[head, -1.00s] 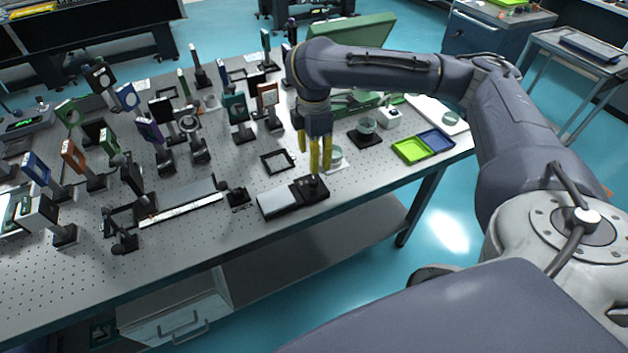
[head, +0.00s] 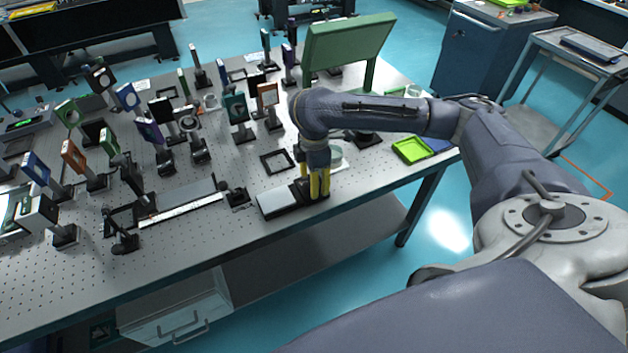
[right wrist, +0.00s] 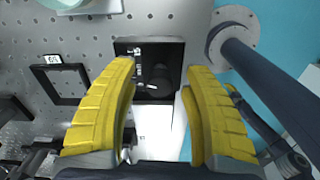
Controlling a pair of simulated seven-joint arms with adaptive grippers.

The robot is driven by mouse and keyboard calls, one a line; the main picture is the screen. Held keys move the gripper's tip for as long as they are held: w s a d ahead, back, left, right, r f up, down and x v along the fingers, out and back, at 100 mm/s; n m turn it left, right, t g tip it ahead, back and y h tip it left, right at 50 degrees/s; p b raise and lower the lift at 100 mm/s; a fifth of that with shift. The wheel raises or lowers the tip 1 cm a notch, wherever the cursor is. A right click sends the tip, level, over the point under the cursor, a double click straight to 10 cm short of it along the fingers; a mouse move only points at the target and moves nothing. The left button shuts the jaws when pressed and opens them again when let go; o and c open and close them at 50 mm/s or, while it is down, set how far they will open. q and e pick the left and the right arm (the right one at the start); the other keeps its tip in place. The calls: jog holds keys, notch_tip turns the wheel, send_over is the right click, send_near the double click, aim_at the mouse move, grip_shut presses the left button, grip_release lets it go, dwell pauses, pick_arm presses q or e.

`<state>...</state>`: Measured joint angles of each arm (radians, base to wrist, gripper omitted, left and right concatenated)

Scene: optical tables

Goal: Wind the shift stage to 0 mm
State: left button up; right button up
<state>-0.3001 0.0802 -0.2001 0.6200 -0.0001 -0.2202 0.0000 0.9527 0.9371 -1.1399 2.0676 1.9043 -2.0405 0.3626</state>
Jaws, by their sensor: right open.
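The shift stage is a black base with a pale silver plate (head: 280,202) near the front edge of the table. In the right wrist view its black end (right wrist: 152,52) and bright plate (right wrist: 165,135) show between my fingers. A small dark upright part (right wrist: 178,92) stands there, apart from both fingers; I cannot tell its exact shape. My right gripper (head: 318,196) points down over the right end of the stage, its yellow fingers open (right wrist: 161,70) on either side of it. The scale reading is not legible. My left gripper is not in view.
A square black frame (head: 277,162) lies behind the stage. A small black mount (head: 237,197) stands to its left, beside a long rail (head: 180,207). A green tray (head: 411,149) lies to the right. Several optics on posts crowd the left.

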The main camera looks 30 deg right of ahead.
jog(key=shift+o, duration=0.2)
grip_shut()
dwell(0.3)
